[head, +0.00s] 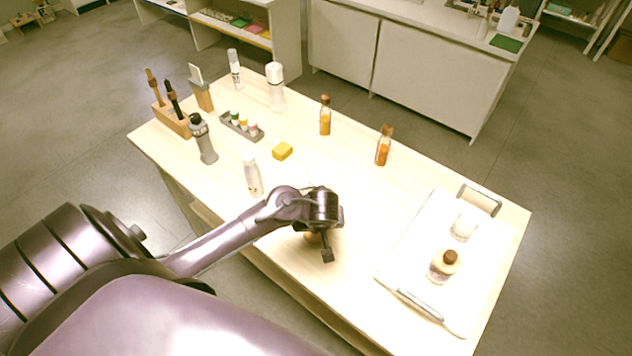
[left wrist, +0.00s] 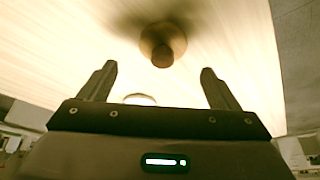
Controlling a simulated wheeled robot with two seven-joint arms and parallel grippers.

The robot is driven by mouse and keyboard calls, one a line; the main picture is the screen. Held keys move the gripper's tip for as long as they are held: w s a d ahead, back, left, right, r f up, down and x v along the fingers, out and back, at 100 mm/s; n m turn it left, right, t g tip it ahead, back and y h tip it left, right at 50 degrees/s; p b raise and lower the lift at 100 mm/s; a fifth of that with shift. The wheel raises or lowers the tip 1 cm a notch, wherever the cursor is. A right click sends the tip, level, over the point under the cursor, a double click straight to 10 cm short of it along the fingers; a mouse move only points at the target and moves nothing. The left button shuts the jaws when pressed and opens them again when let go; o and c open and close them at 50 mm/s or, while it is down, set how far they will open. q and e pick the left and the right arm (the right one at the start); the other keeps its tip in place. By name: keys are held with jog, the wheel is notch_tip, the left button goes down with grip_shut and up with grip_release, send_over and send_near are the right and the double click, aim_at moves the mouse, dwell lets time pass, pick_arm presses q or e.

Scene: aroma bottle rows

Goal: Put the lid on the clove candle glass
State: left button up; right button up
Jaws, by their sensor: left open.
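My left gripper (head: 325,246) is over the near edge of the table, open and pointing down. A brown wooden lid (head: 312,238) is partly hidden behind it in the head view. In the left wrist view the round lid with its darker knob (left wrist: 162,47) lies on the table beyond and between the open fingers (left wrist: 158,68), apart from them. On the white tray (head: 397,265) at the right stand an uncovered candle glass (head: 463,225) with pale wax and a glass with a brown top (head: 443,266). I cannot read which one is clove. My right gripper is out of view.
A white bottle (head: 252,175) stands left of my gripper. The table between gripper and tray is clear.

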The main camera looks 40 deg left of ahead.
pick_arm(q)
jog(key=shift+s, duration=0.15)
jog(key=x, duration=0.5)
jog(key=shift+a+f, duration=0.1)
jog(key=shift+a, duration=0.1)
jog(key=shift+c, duration=0.3)
jog(key=c, duration=1)
